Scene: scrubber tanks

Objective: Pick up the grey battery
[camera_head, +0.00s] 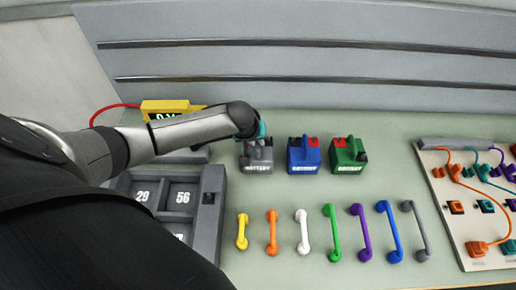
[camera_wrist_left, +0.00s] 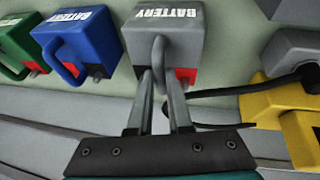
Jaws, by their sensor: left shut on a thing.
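The grey battery (camera_head: 257,158) stands on the pale green table, leftmost in a row of three batteries. In the left wrist view the grey battery (camera_wrist_left: 172,48) shows its "BATTERY" label, a grey loop handle and a red terminal. My left gripper (camera_wrist_left: 161,78) is shut on its handle, one finger on each side. In the head view my left gripper (camera_head: 259,137) is over the battery's top, mostly hidden by the wrist. I cannot tell whether the battery touches the table. My right gripper is not in view.
A blue battery (camera_head: 303,155) and a green battery (camera_head: 348,154) stand to the right. A yellow meter (camera_head: 165,107) is behind my arm. A dark numbered tray (camera_head: 213,215) is at left. Several coloured handles, including a white one (camera_head: 302,232), lie in front. A cable board (camera_head: 465,215) is at right.

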